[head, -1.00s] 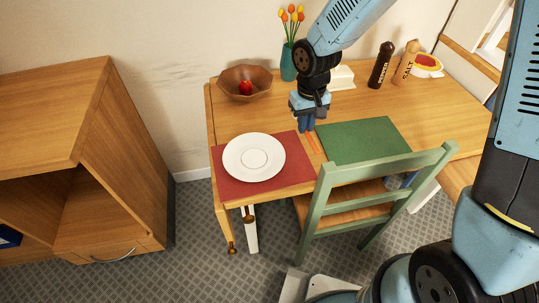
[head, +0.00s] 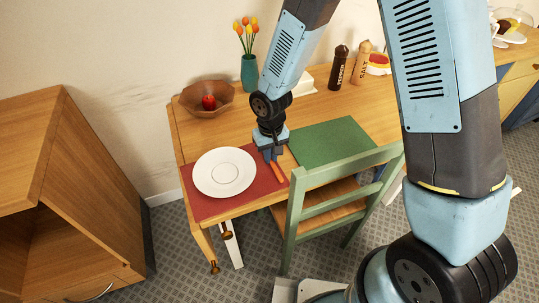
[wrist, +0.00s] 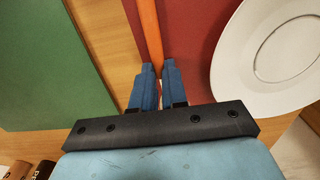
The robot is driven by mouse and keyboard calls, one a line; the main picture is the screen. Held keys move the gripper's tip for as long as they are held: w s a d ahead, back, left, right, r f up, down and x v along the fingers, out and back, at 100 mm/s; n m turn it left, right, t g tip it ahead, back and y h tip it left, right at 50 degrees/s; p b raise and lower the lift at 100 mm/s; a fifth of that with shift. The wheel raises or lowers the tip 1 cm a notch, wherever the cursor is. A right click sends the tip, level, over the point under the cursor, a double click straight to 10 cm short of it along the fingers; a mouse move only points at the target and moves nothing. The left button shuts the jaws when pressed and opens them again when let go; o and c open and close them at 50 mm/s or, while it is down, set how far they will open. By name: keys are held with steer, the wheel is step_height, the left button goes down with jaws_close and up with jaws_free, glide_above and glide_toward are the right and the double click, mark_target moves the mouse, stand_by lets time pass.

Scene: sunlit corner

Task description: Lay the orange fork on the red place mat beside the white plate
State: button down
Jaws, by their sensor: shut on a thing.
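My gripper (head: 270,155) is shut on the orange fork (head: 278,171), which points toward the table's front edge. In the wrist view the fork (wrist: 151,32) runs up from between the blue fingertips (wrist: 158,68). Red place mat (wrist: 192,35) shows on both sides of it, so it is over the mat near one edge. I cannot tell whether it touches the mat. The white plate (head: 224,172) lies on the red mat (head: 203,207), to the left of the fork and apart from it. My fingers hide the fork's other end.
A green mat (head: 325,142) lies to the right, with a green chair (head: 297,210) in front. A wooden bowl (head: 190,100) with a red apple, a teal vase (head: 249,73) of tulips, and pepper and salt mills (head: 338,68) stand behind.

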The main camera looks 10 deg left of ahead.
steer(key=shift+f, duration=0.2)
steer(key=c, duration=1.2)
jaws_free()
steer(key=shift+f, duration=0.1)
steer(key=shift+o, duration=0.2)
step_height(320, 180, up, 12)
steer(key=shift+d+r, duration=0.1)
steer(key=shift+r, duration=0.1)
